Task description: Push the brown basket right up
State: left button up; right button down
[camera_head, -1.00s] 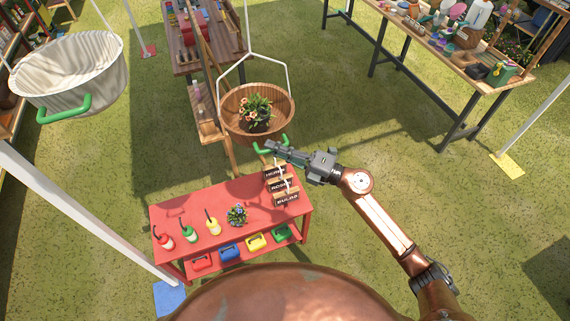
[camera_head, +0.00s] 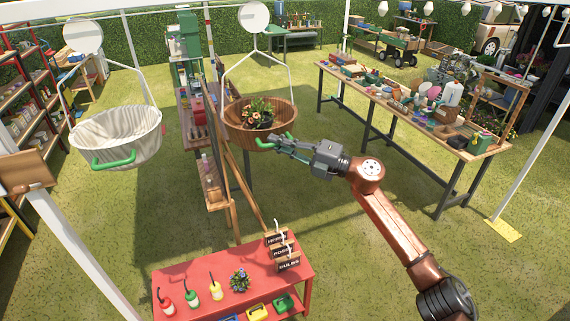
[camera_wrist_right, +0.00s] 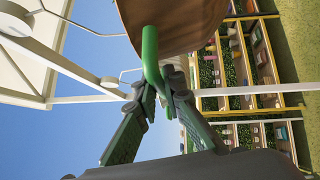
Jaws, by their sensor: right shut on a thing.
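The brown basket (camera_head: 238,128) hangs from a white frame in the head view, with a potted plant (camera_head: 257,113) of orange flowers inside. A green handle (camera_head: 262,144) sticks out at its front. My right gripper (camera_head: 282,142) is at this handle. In the right wrist view, the fingers (camera_wrist_right: 155,92) are shut on the green handle (camera_wrist_right: 150,55), below the brown basket (camera_wrist_right: 175,22). My left gripper is not in view.
A white basket (camera_head: 118,138) with a green handle hangs to the left. A red table (camera_head: 222,272) with bottles, a flower pot and small signs stands in front. A long wooden table (camera_head: 400,108) full of items stands to the right. Open grass lies between.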

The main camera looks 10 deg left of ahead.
jog(key=shift+r+p, duration=0.6)
jog(key=shift+r, duration=1.95)
jog(key=c, duration=2)
grip_release()
jog(key=shift+s, duration=0.1)
jog(key=shift+f, duration=0.1)
jog(key=shift+d, duration=0.15)
jog(key=v, duration=1.1)
jog(key=shift+d, duration=0.3)
